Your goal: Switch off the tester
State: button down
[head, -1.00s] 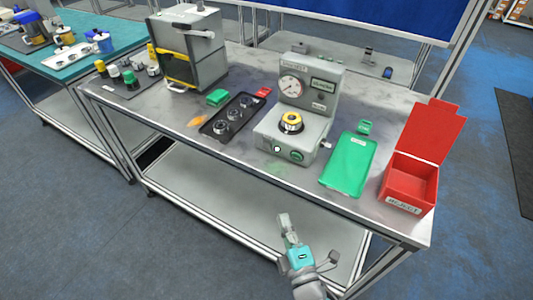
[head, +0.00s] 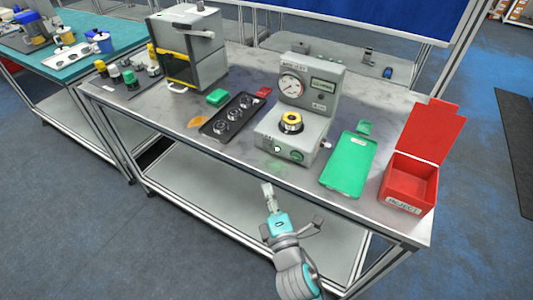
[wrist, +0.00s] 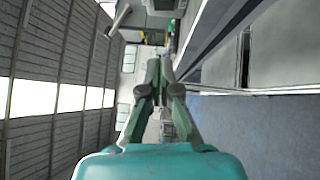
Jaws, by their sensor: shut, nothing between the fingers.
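The tester (head: 297,113) is a grey machine on the metal table, with a round dial gauge and a small display on its upright back. A yellow and black round part (head: 291,122) sits on its base. The base's front face has a white button (head: 277,149) and a green button or switch (head: 297,156). My gripper (head: 267,188) is shut and empty, in front of the table edge and below the tester's front, apart from it. In the wrist view my gripper (wrist: 160,65) points along the table's side, and the tester cannot be made out there.
A black tray with round recesses (head: 253,103) lies left of the tester. A green tray (head: 350,165) and an open red reject box (head: 411,180) stand to its right. A grey box machine (head: 190,55) is at the back left. The table's front edge lies close to my gripper.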

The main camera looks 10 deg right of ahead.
send_near(263, 144)
jog(key=w+a, duration=0.2)
jog(key=a, duration=0.1)
jog(key=shift+w+a+r, duration=0.1)
jog(key=shift+a+r, duration=0.1)
jog(key=shift+w+d+r, duration=0.1)
jog(key=shift+w+d, duration=0.25)
jog(key=shift+w, duration=0.25)
jog(key=shift+w+d+r, duration=0.1)
jog(key=shift+w+d, duration=0.2)
jog(key=shift+w, duration=0.3)
jog(key=shift+w+d+r, duration=0.1)
jog(key=shift+w+d, duration=0.35)
jog(key=shift+w, duration=0.25)
